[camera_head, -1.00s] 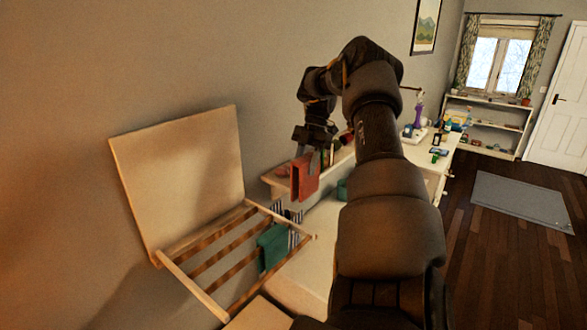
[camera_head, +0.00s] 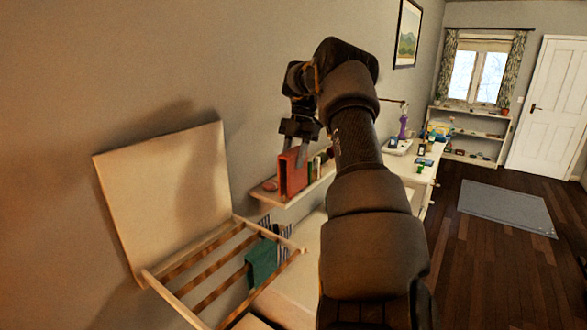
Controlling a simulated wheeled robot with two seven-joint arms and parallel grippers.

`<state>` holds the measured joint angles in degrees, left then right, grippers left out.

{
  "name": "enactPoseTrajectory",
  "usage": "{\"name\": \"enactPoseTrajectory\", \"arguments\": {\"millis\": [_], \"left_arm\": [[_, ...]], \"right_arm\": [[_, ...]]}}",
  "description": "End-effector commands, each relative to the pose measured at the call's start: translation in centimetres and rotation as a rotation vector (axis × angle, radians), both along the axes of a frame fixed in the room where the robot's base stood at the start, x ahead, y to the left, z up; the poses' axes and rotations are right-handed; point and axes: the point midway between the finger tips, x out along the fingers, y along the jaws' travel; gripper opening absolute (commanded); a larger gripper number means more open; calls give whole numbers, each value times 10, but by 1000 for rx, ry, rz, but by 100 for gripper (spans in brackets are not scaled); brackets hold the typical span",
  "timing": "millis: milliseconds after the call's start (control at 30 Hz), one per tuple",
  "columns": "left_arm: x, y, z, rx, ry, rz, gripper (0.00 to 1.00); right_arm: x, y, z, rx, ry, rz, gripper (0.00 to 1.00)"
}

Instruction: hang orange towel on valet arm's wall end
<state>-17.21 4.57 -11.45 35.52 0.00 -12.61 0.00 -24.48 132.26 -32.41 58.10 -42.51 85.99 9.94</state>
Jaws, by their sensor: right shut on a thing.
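The orange towel (camera_head: 293,176) hangs folded from my right gripper (camera_head: 301,152), which is shut on its upper edge. The towel is in front of a small wall shelf (camera_head: 308,190) in the picture; I cannot tell whether they touch. A thin rod (camera_head: 391,101) with a reddish tip sticks out from behind my right arm, above the dresser. It may be the valet arm; its wall end is hidden by my arm. My left gripper is not in view.
A slatted wooden rack (camera_head: 205,268) with a backboard (camera_head: 165,195) stands out from the wall at lower left, carrying a teal cloth (camera_head: 262,262) and a striped cloth (camera_head: 283,230). A white dresser (camera_head: 423,168) holds small items. Open floor (camera_head: 470,245) lies at right.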

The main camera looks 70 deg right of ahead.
Motion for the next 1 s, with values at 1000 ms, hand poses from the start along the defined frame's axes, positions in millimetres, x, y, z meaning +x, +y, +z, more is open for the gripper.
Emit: {"name": "enactPoseTrajectory", "arguments": {"millis": [1000], "left_arm": [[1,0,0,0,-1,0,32]], "right_arm": [[0,0,85,0,0,0,15]]}}
